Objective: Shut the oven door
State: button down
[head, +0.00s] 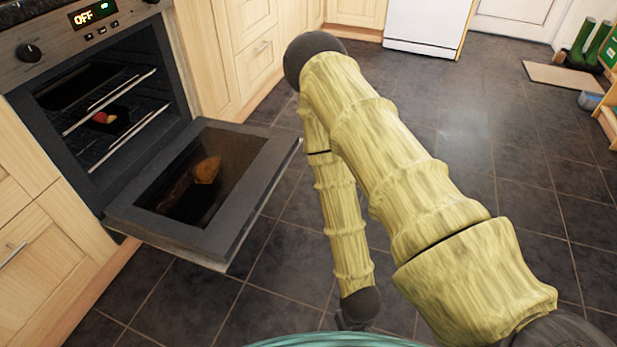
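The oven (95,105) is built into the cabinets at the left, with a dark cavity and wire racks. Its door (240,222) is hinged at the bottom and lies open, folded down and sticking out over the floor. The door's dark glass shows an orange-brown patch. My arm comes in from the lower right, bends near the top middle and runs back down. My gripper (357,325) is at the bottom middle, to the right of the door and apart from it. Its fingers are mostly hidden at the lower edge, so its opening is unclear.
A tray with red and yellow food (104,118) sits inside the oven. Pale wood cabinets (255,45) flank the oven. Green boots (588,45) and a mat (562,77) are at the far right.

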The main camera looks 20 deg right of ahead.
aim_at(198, 202)
jog(key=z, duration=0.75)
jog(key=i, duration=0.5)
